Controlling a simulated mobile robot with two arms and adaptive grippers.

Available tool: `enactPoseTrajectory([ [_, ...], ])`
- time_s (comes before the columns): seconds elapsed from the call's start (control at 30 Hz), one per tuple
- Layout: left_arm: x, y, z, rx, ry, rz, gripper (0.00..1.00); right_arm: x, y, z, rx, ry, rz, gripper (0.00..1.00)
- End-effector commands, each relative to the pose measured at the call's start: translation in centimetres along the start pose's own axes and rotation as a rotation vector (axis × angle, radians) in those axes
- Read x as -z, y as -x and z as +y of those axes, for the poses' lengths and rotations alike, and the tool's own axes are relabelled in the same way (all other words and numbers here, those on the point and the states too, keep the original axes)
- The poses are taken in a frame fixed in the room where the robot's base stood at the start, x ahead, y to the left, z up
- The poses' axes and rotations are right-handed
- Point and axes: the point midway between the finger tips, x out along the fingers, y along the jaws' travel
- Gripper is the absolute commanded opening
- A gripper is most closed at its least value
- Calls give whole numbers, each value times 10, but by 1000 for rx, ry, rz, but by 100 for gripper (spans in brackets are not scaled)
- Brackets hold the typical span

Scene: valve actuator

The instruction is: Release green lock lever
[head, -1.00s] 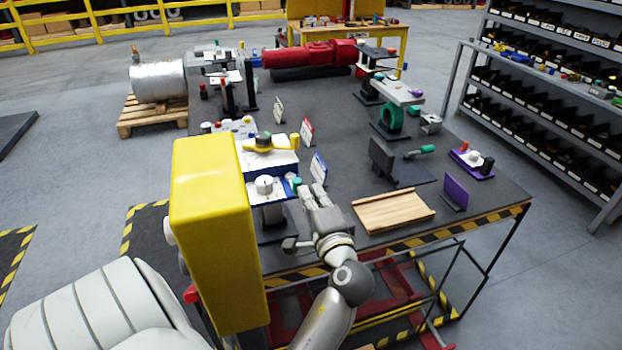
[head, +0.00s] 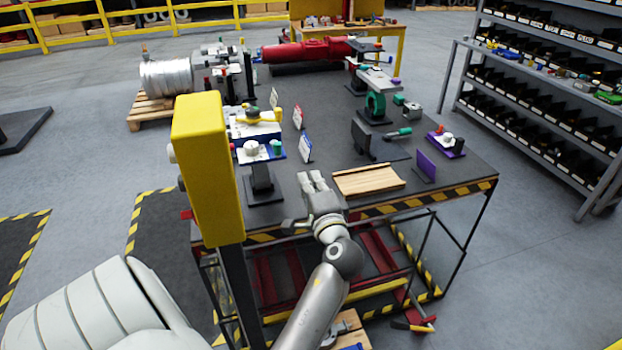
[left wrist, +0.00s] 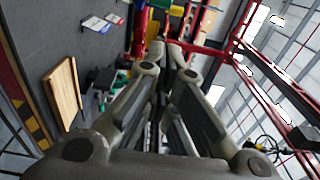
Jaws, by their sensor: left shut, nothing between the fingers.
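A small green knob (head: 276,146) sits on the blue-edged panel (head: 250,158) of the near black stand. A green-handled piece (head: 398,133) is beside the dark upright plate. I cannot tell which is the green lock lever. My left gripper (head: 313,178) is shut and empty above the bench's near edge, right of the near stand and left of the wooden tray. It touches neither green piece. In the left wrist view its fingers (left wrist: 174,50) lie close together, pointing away. My right gripper is in no view.
A yellow box (head: 205,160) on a dark post stands close in front of the bench's left part. The wooden tray (head: 368,180) is right of my gripper. A purple plate (head: 425,166) stands farther right. Open floor lies left and right of the bench.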

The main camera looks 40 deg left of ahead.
Motion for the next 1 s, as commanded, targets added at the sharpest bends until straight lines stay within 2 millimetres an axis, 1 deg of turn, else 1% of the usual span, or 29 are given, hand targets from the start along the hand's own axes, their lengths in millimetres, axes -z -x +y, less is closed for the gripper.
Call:
enactPoseTrajectory([
  [0.13, 5, -10, 2, 9, 5, 12, 0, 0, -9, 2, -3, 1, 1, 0],
  [0.3, 18, -34, 3, 15, 10, 38, 0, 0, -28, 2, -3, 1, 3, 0],
  [0.4, 24, -47, 4, 11, 6, 49, 0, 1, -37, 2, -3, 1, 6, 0],
  [0.5, 27, -55, 2, 7, 2, 54, 0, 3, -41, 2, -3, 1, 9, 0],
  [0.67, 28, -64, 0, 1, -2, 55, 0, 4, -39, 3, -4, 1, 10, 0],
  [0.77, 29, -74, -1, 1, -3, 55, 0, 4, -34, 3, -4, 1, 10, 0],
  [1.0, 30, -112, -2, 0, -3, 53, 0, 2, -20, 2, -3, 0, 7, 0],
])
